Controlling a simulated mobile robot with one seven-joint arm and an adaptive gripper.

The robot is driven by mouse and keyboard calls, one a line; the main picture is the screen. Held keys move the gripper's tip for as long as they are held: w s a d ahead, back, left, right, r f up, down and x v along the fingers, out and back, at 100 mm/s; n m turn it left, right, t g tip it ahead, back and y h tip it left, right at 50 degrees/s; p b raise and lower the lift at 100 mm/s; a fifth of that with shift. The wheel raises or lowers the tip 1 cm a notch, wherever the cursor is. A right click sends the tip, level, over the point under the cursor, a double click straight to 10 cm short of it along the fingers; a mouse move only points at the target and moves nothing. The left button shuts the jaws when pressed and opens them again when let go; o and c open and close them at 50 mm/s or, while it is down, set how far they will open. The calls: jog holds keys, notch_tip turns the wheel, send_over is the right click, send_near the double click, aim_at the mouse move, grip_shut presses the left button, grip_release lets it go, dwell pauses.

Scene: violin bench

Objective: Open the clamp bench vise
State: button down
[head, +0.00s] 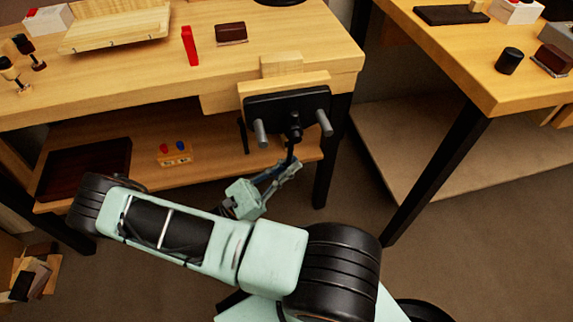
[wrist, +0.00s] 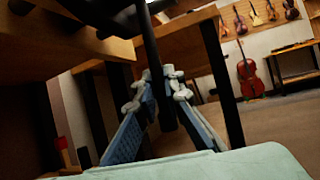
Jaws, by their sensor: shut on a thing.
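The bench vise (head: 262,101) is on the front edge of the left workbench, with a black front plate, two grey guide rods and a central screw. Its dark handle (head: 290,150) hangs down from the screw. My gripper (head: 282,174) is below the vise, shut on the lower part of this handle. In the wrist view, the blue-grey fingers of my gripper (wrist: 166,95) stand on either side of the dark handle bar (wrist: 151,45). The fingertips partly hide the bar. The gap between the vise's jaws is hard to judge.
A second bench (head: 470,70) stands at right, with open floor between.

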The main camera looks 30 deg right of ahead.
jog(key=shift+w+d+r, duration=0.1)
jog(key=shift+w, duration=0.1)
jog(key=c, duration=2.3)
grip_release()
jog(key=v, duration=1.2)
